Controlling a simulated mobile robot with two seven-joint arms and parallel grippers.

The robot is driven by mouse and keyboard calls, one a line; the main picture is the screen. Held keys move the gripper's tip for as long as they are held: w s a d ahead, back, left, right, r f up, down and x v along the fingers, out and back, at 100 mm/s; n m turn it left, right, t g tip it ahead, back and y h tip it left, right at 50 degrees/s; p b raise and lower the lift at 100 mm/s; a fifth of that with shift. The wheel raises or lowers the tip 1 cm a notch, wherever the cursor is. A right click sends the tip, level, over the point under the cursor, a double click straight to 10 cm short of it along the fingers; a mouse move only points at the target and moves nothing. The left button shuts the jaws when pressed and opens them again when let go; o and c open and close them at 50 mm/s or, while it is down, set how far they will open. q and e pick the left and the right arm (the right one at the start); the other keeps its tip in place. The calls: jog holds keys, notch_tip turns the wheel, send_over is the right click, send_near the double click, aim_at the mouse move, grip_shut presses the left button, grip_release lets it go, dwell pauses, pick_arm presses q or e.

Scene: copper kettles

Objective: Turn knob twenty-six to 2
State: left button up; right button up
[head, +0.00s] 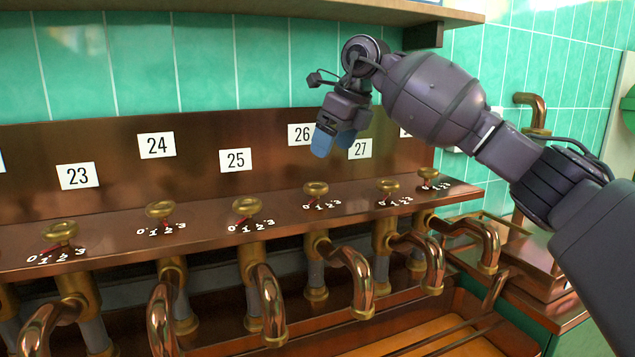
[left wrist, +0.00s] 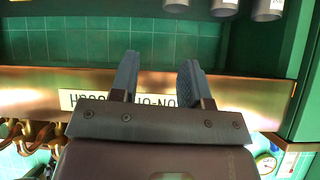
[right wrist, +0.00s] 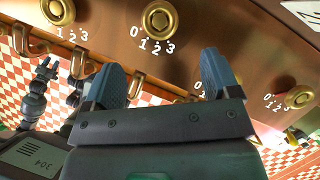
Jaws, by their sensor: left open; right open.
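Knob twenty-six (head: 316,189) is a round brass knob on the sloping copper shelf, below the white plate 26 (head: 300,134). Its dial shows 0 to 3, and a short red mark points to its lower left, near the 0; the exact setting is too small to read. My right gripper (head: 334,142) is open and empty, in the air above the knob and in front of the plates. In the right wrist view my gripper (right wrist: 160,82) has two spread blue fingers, with a brass knob (right wrist: 160,18) beyond them; its number is hidden. My left gripper (left wrist: 158,78) is open and empty.
Neighbouring knobs 25 (head: 247,207) and 27 (head: 388,187) stand close on either side. Curved copper spouts (head: 355,275) hang below the shelf. A wooden shelf (head: 270,8) overhangs above. A partly hidden white sign (left wrist: 80,98) is in the left wrist view.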

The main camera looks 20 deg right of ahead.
aim_at(317, 184)
jog(key=b+x, duration=0.1)
jog(key=x, duration=0.7)
jog(key=shift+w+f+b, duration=0.1)
jog(key=shift+f+b, duration=0.2)
jog(key=shift+b, duration=0.1)
jog(key=shift+w+a+f, duration=0.15)
jog(key=shift+f, duration=0.2)
jog(key=c, duration=0.7)
jog(key=shift+c, duration=1.1)
